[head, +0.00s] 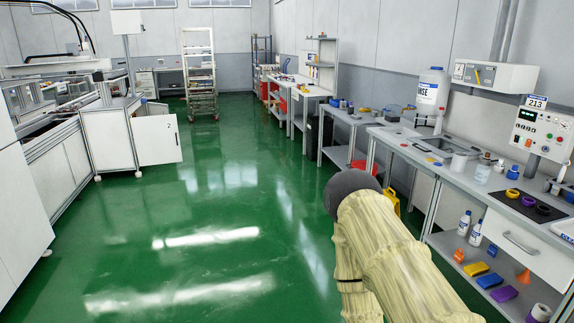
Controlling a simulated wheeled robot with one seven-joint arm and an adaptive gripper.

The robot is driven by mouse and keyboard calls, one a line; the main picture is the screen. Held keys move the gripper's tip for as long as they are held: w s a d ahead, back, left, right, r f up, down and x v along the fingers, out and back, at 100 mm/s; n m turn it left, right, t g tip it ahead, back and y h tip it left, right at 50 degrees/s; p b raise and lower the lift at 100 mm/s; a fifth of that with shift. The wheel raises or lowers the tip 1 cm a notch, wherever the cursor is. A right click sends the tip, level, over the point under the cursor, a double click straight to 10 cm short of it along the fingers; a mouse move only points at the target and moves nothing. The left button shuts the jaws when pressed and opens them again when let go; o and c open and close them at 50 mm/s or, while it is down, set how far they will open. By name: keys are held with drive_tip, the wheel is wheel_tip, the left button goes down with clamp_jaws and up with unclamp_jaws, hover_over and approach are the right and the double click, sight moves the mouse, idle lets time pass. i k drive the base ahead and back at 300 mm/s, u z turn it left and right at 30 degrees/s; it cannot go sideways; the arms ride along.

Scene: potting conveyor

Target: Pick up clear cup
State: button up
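A small clear cup (482,173) stands upright on the grey workbench (445,170) at the right, near its front edge. It looks translucent and pale. A white cup or jar (459,162) stands just to its left. My arm, in a cream sleeve with a dark rounded end, fills the lower middle, in front of and to the left of the bench. My gripper does not show, so I cannot see its state or its distance from the cup.
Tape rolls (528,200) lie on a dark mat right of the cup. A large rinse bottle (431,95) stands behind. White bottles (464,224) and coloured blocks (489,281) sit on the lower shelf. A yellow floor sign (391,204) is by the bench. Green floor (215,200) is open at left.

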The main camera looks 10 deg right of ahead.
sight(481, 177)
drive_tip(key=z, duration=0.35)
drive_tip(key=i, duration=1.7)
drive_tip(key=z, duration=0.6)
